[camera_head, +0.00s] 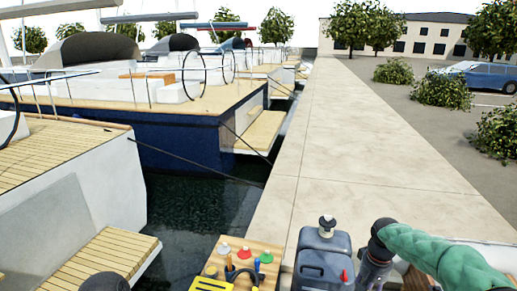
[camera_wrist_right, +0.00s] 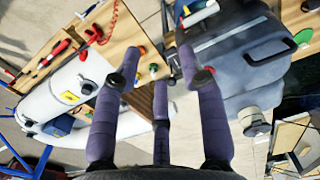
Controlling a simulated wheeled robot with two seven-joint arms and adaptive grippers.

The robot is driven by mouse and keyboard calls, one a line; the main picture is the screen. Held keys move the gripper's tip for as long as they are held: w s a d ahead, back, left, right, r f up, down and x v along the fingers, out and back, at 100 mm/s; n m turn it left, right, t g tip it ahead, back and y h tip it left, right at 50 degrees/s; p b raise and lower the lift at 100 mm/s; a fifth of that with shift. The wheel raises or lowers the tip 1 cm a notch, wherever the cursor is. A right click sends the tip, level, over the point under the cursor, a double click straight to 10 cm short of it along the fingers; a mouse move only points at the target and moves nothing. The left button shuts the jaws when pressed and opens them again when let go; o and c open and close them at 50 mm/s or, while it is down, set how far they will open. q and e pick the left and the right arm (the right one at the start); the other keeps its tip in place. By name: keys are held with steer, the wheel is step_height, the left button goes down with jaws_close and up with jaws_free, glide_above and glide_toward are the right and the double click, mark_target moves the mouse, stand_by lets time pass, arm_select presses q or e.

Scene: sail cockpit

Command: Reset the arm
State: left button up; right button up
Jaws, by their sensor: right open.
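My right arm, in a green quilted sleeve, comes in from the right of the head view, and its dark wrist and gripper (camera_head: 372,270) hang at the bottom beside a blue-grey canister. In the right wrist view my right gripper (camera_wrist_right: 165,78) has its purple-grey fingers spread apart, with nothing held between them. The canister (camera_wrist_right: 245,55) lies beyond the right fingertip in that view, and it stands upright in the head view (camera_head: 322,262). A dark rounded shape at the bottom left of the head view may be part of my left arm; no left fingers show.
A wooden board (camera_head: 262,250) with coloured tools and knobs is left of the canister. A pale stone quay (camera_head: 340,130) runs clear into the distance. Dark water (camera_head: 195,205) and moored boats (camera_head: 180,135) lie left. The wrist view shows a white tube-like object (camera_wrist_right: 80,90).

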steer(key=s+a+f+y+b, duration=0.1)
steer(key=a+f, duration=0.3)
steer(key=f, duration=0.4)
steer(key=s+a+f+n+y+b, duration=0.1)
steer(key=s+a+f+b, duration=0.1)
steer(key=a+f, duration=0.35)
steer(key=s+a+f+b, duration=0.1)
steer(key=a+f, duration=0.2)
steer(key=f, duration=0.7)
arm_select(q)
step_height(320, 180, down, 10)
steer(key=b, duration=0.5)
steer(key=shift+w+r, duration=0.15)
steer(key=shift+w, duration=0.2)
arm_select(e)
steer(key=s+a+f, duration=0.3)
steer(key=s+f, duration=0.2)
steer(key=s, duration=0.1)
steer(key=s+a+f+y, duration=0.1)
steer(key=s+a+f, duration=0.3)
steer(key=s+f, duration=0.2)
steer(key=s+a+f+m, duration=0.1)
steer(key=s+a+f, duration=0.2)
steer(key=s+f, duration=0.3)
steer(key=shift+s+a+f+y, duration=0.15)
steer(key=shift+s+f+y, duration=0.2)
steer(key=shift+s, duration=0.35)
steer(key=shift+r, duration=0.1)
